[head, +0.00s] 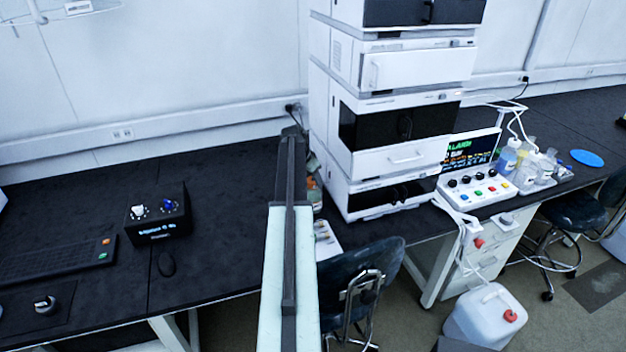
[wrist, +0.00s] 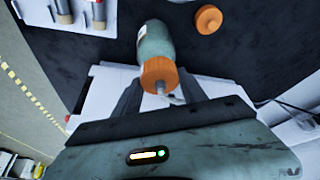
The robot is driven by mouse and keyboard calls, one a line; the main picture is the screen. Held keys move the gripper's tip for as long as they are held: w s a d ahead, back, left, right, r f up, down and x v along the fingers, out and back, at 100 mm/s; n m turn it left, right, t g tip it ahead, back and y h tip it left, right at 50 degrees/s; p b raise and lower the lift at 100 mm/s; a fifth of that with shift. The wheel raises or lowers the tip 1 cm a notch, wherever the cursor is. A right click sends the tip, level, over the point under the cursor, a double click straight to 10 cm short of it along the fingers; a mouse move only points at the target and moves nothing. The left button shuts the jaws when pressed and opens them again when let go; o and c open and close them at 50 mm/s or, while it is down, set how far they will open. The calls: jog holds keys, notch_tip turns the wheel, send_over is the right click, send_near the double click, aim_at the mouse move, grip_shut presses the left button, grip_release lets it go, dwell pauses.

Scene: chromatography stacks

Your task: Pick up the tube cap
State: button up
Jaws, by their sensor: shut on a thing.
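An orange cap with a short grey tube stub (wrist: 157,72) is between the two fingers of my gripper (wrist: 158,84) in the wrist view. My gripper is shut on this tube cap. A grey-green bottle (wrist: 154,42) is directly beyond the cap; I cannot tell whether the cap is seated on it or apart. In the head view my arm covers the fingers and the cap.
A second orange cap (wrist: 208,18) lies loose on the black bench (wrist: 240,50). A white tray (wrist: 37,12) with several vials is at the upper left of the wrist view. The white instrument stack (head: 345,120) stands right of my arm. A chair (head: 358,280) is in front of the bench.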

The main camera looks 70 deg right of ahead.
notch_tip(320, 180, up, 3)
jog(key=shift+p, duration=1.15)
jog(key=s+a, duration=0.9)
jog(key=s, duration=0.4)
jog(key=shift+s+r+p, duration=0.2)
jog(key=shift+r+p, duration=0.15)
jog(key=shift+r, duration=0.05)
